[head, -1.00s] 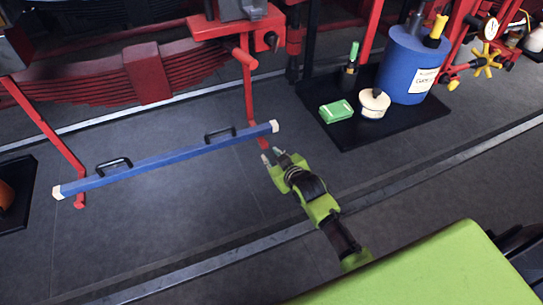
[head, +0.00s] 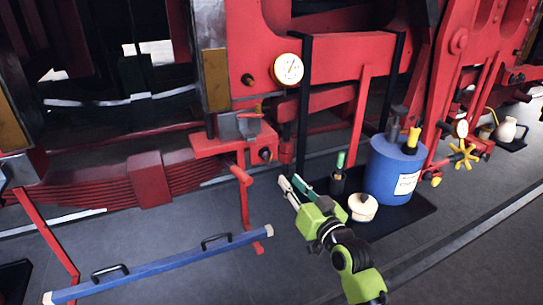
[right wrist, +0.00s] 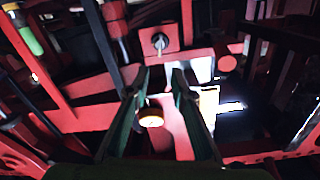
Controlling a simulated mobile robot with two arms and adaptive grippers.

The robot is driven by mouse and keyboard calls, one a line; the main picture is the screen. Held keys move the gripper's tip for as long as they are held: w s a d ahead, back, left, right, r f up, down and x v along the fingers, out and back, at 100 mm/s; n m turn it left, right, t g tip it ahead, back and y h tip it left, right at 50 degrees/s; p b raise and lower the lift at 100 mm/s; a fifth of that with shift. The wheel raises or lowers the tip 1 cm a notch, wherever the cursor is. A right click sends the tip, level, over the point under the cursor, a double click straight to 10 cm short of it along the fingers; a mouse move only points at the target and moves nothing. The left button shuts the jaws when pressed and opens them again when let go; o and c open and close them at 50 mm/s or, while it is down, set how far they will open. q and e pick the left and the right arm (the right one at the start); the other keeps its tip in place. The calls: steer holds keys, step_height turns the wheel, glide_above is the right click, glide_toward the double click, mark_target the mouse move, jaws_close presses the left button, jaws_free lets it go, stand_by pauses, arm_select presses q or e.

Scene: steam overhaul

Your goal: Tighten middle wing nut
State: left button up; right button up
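A small dark fitting that looks like a wing nut (head: 264,154) sits on the front of a red bracket (head: 222,143) in the head view. What appears to be the same fitting (right wrist: 160,42) shows on a red plate in the right wrist view, beyond the fingertips. I cannot tell for sure which is the middle wing nut, or how tight it is. My right gripper (head: 288,178) is open and empty, below and right of the bracket, apart from it. Its two fingers (right wrist: 160,75) show a clear gap in the wrist view. My left gripper is out of view.
A pressure gauge (head: 287,69) is on the red frame above. A blue drum (head: 394,170), a green-capped bottle (head: 338,178) and a cream pot (head: 362,207) stand on a black mat (head: 410,217). A blue bar with handles (head: 165,265) lies low at left.

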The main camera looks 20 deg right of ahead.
mark_target(268, 158)
steer(key=w+p, duration=0.2)
steer(key=w, duration=1.1)
steer(key=shift+w+a+f+p, duration=0.15)
steer(key=shift+w+a+p, duration=0.1)
steer(key=shift+p, duration=0.1)
jaws_close()
